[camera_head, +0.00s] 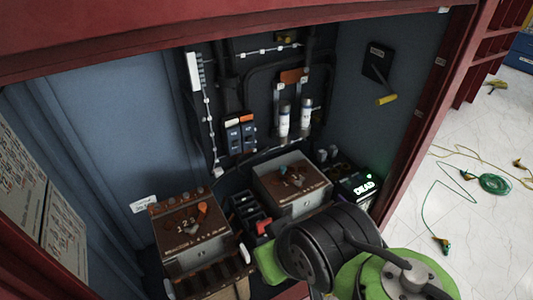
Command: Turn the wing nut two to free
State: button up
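I cannot pick out a wing nut marked two for certain. A left box (188,257) inside the cabinet has a brown top with white markings that look like numbers. An orange knob-like piece (202,208) stands on that top, with smaller pieces beside it. A right box (287,203) has a similar brown top with a small greyish piece (291,175) on it. Both are too small to read clearly. I see no gripper fingertips. Bulky black and green parts at the lower right cover the area in front of the right box.
The cabinet has a red frame and blue-grey walls. A box with a lit "DEAD" display (362,187) stands right of the boxes. A yellow-ended lever (386,99) projects from the right wall. Outside, green cable (494,184) lies on the pale floor (490,240).

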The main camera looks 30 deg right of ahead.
aim_at(299, 183)
jog(key=l+u, duration=0.5)
jog(key=k+l+u, duration=0.2)
jog(key=l+u, duration=0.25)
jog(key=l, duration=0.1)
